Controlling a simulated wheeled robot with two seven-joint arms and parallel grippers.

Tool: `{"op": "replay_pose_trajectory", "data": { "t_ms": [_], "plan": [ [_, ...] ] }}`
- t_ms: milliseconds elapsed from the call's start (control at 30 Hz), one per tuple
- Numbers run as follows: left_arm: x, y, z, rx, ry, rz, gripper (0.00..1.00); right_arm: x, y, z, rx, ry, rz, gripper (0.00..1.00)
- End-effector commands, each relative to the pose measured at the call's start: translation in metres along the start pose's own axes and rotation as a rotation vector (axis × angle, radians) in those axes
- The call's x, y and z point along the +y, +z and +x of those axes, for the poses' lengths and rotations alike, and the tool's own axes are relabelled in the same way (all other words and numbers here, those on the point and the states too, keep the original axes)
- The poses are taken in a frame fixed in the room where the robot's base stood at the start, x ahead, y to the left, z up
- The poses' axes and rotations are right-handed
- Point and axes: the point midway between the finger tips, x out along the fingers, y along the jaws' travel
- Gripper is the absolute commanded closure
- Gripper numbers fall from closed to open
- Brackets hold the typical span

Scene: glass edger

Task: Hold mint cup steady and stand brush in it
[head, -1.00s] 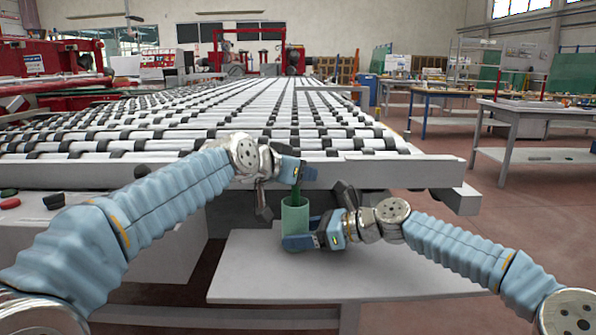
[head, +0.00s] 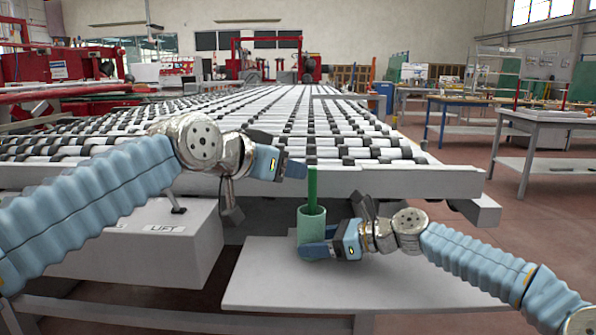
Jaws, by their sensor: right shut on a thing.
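The mint cup (head: 312,222) stands upright near the back left part of the grey table. The green brush (head: 312,187) stands upright in the cup, its upper part above the rim and its lower end hidden inside. My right gripper (head: 318,250) is shut on the mint cup, low on its side. My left gripper (head: 297,167) is above and to the left of the cup, beside the brush and apparently clear of it. The gap between its fingers cannot be made out from this angle.
The grey table (head: 270,285) is bare in front and to the right of the cup. The roller conveyor (head: 290,125) and its front rail (head: 400,182) lie just behind. A grey box marked LIFT (head: 130,250) is at the left.

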Motion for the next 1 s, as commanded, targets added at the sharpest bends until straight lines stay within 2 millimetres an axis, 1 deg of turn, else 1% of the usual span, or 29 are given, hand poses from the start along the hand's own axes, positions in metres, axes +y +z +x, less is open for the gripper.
{"op": "replay_pose_trajectory", "data": {
  "t_ms": [100,333,367,533,833,933,1000],
  "plan": [
    [0.0,0.001,-0.006,-0.001,0.001,0.001,0.51,0.0,0.0,0.0,-0.001,0.0,0.0,0.54],
    [0.0,0.0,-0.007,-0.001,0.0,0.001,0.51,0.0,0.0,0.0,-0.001,0.0,0.0,0.54],
    [0.0,0.0,-0.007,-0.001,0.0,0.001,0.51,0.0,0.0,0.0,-0.001,0.0,0.0,0.34],
    [0.0,0.0,-0.007,-0.001,0.0,0.001,0.51,0.0,0.0,0.0,0.0,0.0,0.0,0.08],
    [0.0,0.0,-0.007,-0.001,0.0,0.001,0.51,0.0,0.0,-0.001,0.0,-0.001,0.0,0.07],
    [0.0,0.0,-0.007,-0.001,0.0,0.001,0.51,-0.001,0.0,-0.01,0.0,-0.003,0.0,0.07],
    [0.0,0.0,-0.007,-0.001,0.0,0.001,0.51,-0.001,0.0,-0.022,0.001,-0.005,0.0,0.07]
  ]
}}
